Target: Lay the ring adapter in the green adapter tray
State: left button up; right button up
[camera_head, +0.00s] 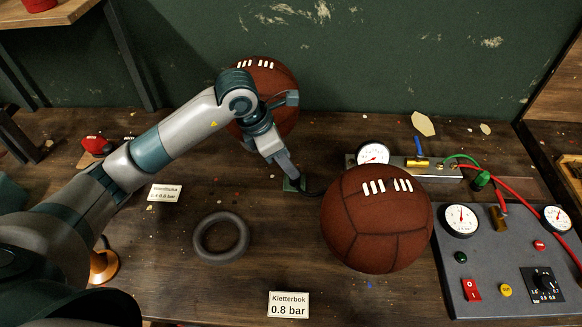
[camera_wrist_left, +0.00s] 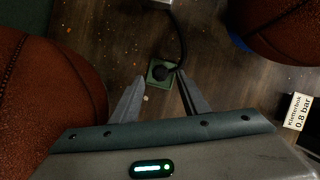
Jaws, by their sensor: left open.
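The small green adapter tray (camera_head: 301,186) lies on the bench between the two balls, and it also shows in the left wrist view (camera_wrist_left: 154,80). A dark round piece (camera_wrist_left: 160,72), apparently the ring adapter, sits in it. A black hose (camera_head: 316,191) runs to this piece; it curves up past the tray in the left wrist view (camera_wrist_left: 181,42). My left gripper (camera_head: 290,174) is above the tray, pointing down. In the left wrist view its fingers (camera_wrist_left: 158,80) are apart with nothing between them. My right gripper is not in view.
A brown ball (camera_head: 376,225) is close on the right, another (camera_head: 275,88) stands behind my left arm. A dark ring (camera_head: 221,237) lies in front. A gauge manifold (camera_head: 405,165) and control panel (camera_head: 510,270) are at right.

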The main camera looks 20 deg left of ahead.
pick_arm(q)
jog(key=b+v, duration=0.1)
jog(key=v, duration=0.7)
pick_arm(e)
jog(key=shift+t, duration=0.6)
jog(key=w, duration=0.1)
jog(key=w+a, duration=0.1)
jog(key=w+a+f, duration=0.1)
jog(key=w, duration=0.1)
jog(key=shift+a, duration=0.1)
pick_arm(q)
jog(key=shift+r, duration=0.1)
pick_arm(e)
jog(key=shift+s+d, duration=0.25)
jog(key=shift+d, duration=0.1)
pick_arm(q)
jog(key=shift+r, duration=0.1)
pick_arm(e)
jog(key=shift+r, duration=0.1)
